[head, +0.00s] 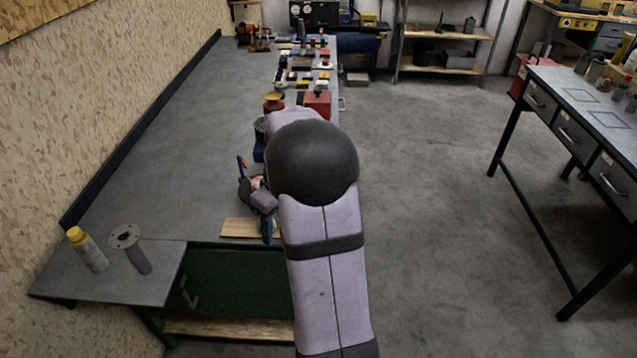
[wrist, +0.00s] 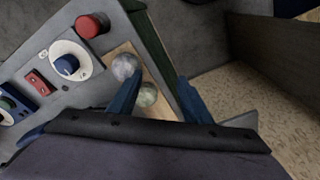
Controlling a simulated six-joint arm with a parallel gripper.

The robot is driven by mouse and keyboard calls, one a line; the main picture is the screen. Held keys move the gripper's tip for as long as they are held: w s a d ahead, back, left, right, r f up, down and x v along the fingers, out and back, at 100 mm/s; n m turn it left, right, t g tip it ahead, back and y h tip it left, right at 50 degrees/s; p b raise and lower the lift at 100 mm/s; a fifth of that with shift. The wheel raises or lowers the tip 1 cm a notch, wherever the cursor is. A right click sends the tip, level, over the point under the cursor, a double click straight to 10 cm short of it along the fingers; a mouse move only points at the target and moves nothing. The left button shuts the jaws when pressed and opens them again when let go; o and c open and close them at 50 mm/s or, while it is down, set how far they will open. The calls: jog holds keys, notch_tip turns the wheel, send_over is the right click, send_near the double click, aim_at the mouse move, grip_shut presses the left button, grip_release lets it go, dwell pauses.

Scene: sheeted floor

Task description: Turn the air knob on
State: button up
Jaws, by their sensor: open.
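In the wrist view, a grey panel carries a blue knob (wrist: 67,65) on a round white dial. Labels are too small to read, so I cannot tell which one is the air knob. My gripper (wrist: 158,77) is open, its blue fingers wide apart. It is to the right of the first knob and apart from it. Two mottled round things (wrist: 124,67) show between and beside the fingers. In the head view my arm hides most of the panel.
In the head view, a wooden board (head: 238,228) lies at the bench's front edge. A yellow-capped bottle (head: 88,250) stands front left. The grey bench top (head: 180,140) is mostly clear.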

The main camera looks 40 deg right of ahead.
jog(key=d+r+n+t+y+p, duration=0.2)
jog(key=d+r+n+t+p, duration=0.15)
jog(key=d, duration=1.45)
jog(key=shift+n+g, duration=0.45)
jog(key=shift+w+p+x, duration=0.2)
jog(key=shift+p+x, duration=0.55)
jog(key=shift+x, duration=1.1)
jog(key=shift+w+p+x, duration=0.15)
jog(key=shift+p+x, duration=0.55)
jog(key=shift+x, duration=1.15)
jog(key=shift+d+r, duration=0.1)
jog(key=shift+d, duration=0.1)
jog(key=c, duration=1.1)
